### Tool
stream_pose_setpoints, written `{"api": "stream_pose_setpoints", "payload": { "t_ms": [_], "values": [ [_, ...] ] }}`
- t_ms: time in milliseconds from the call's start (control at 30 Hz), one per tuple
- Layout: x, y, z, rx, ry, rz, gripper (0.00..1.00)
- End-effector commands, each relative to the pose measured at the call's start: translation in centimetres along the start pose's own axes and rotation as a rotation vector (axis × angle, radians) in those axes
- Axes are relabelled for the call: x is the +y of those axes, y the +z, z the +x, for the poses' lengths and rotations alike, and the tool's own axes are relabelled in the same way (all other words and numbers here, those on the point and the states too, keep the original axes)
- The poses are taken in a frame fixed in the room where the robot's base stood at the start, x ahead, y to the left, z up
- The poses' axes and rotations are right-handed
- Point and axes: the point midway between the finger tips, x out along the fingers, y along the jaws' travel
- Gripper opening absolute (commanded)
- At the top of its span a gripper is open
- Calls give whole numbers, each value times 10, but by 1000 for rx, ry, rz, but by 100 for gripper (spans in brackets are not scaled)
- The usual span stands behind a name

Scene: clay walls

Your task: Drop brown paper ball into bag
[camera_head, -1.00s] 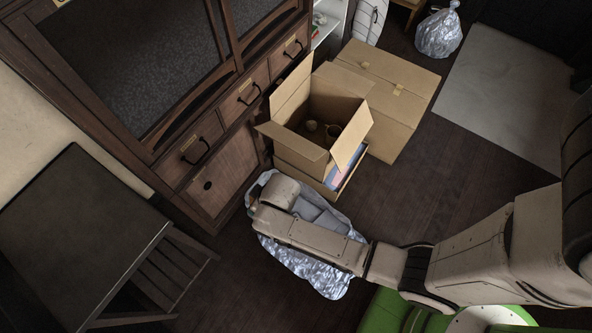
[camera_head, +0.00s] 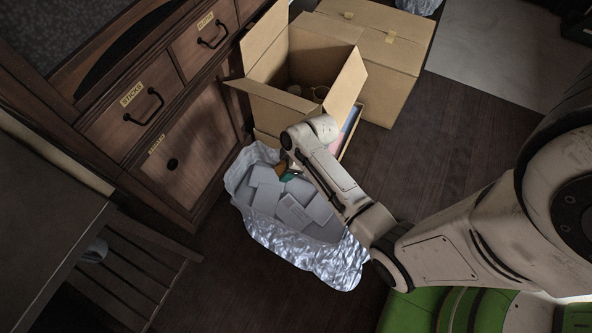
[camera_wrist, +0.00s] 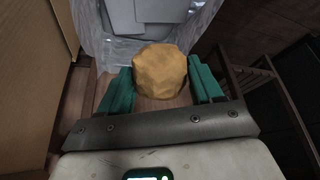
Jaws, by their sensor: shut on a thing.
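The brown paper ball (camera_wrist: 160,70) is a crumpled tan lump between the two teal fingers of my gripper (camera_wrist: 161,88) in the wrist view. My gripper is shut on it. The clear plastic bag (camera_head: 312,262) lies open on the floor in the head view, with several grey flat pieces (camera_head: 290,210) inside it. My gripper (camera_head: 284,174) is at the bag's far edge, by the open box, and my arm partly hides it. In the wrist view the bag (camera_wrist: 97,42) shows just beyond the ball. I cannot tell the ball's height over it.
An open cardboard box (camera_head: 345,85) with round items inside stands behind the bag. A closed cardboard box (camera_head: 395,50) is behind it. A wooden cabinet (camera_head: 200,150) with labelled drawers is at the left, and a dark table (camera_head: 40,240) stands at the lower left. Floor right of the boxes is clear.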

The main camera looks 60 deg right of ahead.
Motion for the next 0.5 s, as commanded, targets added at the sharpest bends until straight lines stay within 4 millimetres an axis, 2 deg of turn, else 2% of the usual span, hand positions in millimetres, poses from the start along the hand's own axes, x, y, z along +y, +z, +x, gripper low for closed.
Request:
{"api": "stream_pose_setpoints", "payload": {
  "t_ms": [33, 133, 500],
  "values": [
    [5, 10, 12, 1, -4, -14, 37],
    [10, 19, 16, 0, -17, -42, 37],
    [13, 29, 27, -1, -29, -67, 37]
  ]
}}
